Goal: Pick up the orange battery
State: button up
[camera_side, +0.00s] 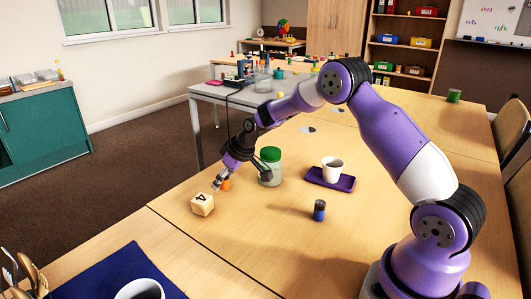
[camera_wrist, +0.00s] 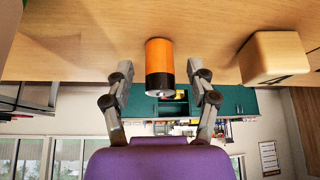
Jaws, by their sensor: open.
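The orange battery (camera_side: 226,184) stands on the wooden table in the side view, partly hidden by my gripper (camera_side: 221,178). In the wrist view the battery (camera_wrist: 159,58) has an orange body and a black end with a metal cap. My gripper is open there, with one finger on each side of the battery. Gaps show between both fingers and the battery, so they look apart from it. How far along the battery the fingertips reach is hard to tell.
A wooden block marked 4 (camera_side: 202,205) lies close to the battery. A green-lidded jar (camera_side: 270,168) stands just right of my gripper. A white cup (camera_side: 332,168) sits on a purple tray (camera_side: 346,184). A blue-and-black cylinder (camera_side: 319,210) stands nearer, with bare table around it.

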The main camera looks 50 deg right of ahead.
grip_shut()
